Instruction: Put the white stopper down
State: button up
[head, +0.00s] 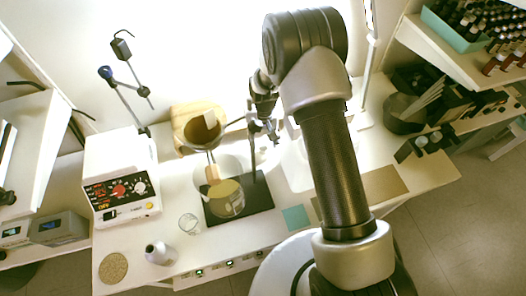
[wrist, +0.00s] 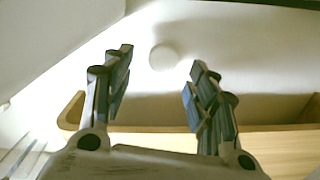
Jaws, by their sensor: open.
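A small round white piece, which looks like the white stopper (wrist: 164,57), shows in the wrist view. It rests on or against a pale surface, between and beyond my fingertips. My gripper (wrist: 160,64) is open, with a wide gap between its fingers and nothing held in them. In the head view my gripper (head: 271,134) is above the white bench, right of the flask stand. I cannot make out the stopper in the head view.
A wooden tray edge (wrist: 265,140) crosses below the fingers. On the bench stand a round flask (head: 227,199) over a dark base plate (head: 262,196), a white control box (head: 121,178), a small beaker (head: 189,223) and a white bottle (head: 160,253). Shelves with bottles (head: 470,25) are at right.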

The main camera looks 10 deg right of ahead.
aim_at(263, 147)
notch_tip(263, 147, down, 5)
jog(key=shift+s+a+f+b, duration=0.1)
jog(key=shift+a+f+b, duration=0.05)
jog(key=shift+b, duration=0.95)
jog(key=c, duration=1.1)
jog(key=shift+c, duration=0.2)
